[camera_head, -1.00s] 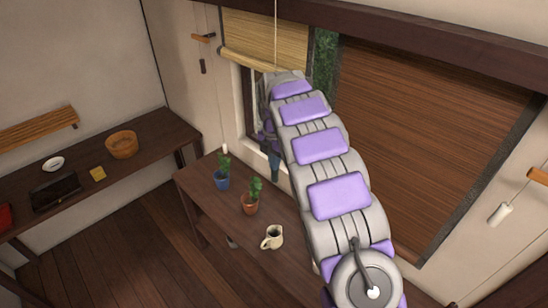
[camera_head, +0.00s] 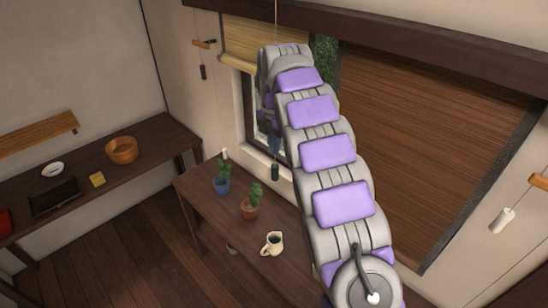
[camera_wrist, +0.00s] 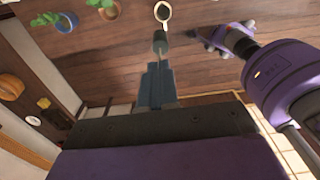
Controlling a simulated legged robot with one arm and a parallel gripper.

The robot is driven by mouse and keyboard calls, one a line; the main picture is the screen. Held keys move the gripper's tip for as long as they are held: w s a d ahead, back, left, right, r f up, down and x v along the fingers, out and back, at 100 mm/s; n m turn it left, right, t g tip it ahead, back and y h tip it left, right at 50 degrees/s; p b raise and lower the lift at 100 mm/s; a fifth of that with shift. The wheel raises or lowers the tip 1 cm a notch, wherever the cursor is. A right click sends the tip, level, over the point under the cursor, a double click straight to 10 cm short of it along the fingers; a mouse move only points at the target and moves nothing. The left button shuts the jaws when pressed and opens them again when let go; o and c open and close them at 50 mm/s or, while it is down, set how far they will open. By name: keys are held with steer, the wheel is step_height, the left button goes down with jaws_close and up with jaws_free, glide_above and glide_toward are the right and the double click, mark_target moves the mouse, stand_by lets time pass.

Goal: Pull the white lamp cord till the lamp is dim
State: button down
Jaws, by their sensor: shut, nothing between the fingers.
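A thin pale cord (camera_head: 276,18) hangs from above and passes behind my arm; I cannot tell if it is the lamp's cord. A dark pull weight (camera_head: 275,172) hangs just below my gripper (camera_head: 272,150). In the wrist view the weight (camera_wrist: 160,43) is just beyond the tips of my gripper (camera_wrist: 157,66). The fingers are together with nothing between them. A white pull (camera_head: 224,153) hangs by the wall left of the window. A white handle (camera_head: 502,220) hangs from an orange bracket (camera_head: 539,181) at the far right. The lamp is not in view.
Below is a dark wooden table (camera_head: 204,205) with a blue potted plant (camera_head: 222,185), a brown potted plant (camera_head: 250,208) and a cream mug (camera_head: 272,243). A bamboo blind (camera_head: 245,42) and a brown slatted blind (camera_head: 420,140) are behind my arm. A dark pull (camera_head: 203,72) hangs at left.

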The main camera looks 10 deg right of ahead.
step_height(320, 180, up, 8)
steer(key=p, duration=0.4)
stand_by(1.6)
steer(key=s+f+m+b, duration=0.5)
steer(key=s+f+m, duration=0.3)
steer(key=s, duration=0.8)
steer(key=s+f+m+g+b, duration=0.1)
steer(key=s+f+m+b, duration=0.4)
steer(key=s, duration=1.1)
steer(key=s+f+m+b, duration=0.6)
steer(key=s+f+m, duration=0.4)
steer(key=s, duration=0.6)
steer(key=shift+f+m+g, duration=0.3)
steer(key=shift+m+g, duration=0.1)
steer(key=shift+m, duration=0.5)
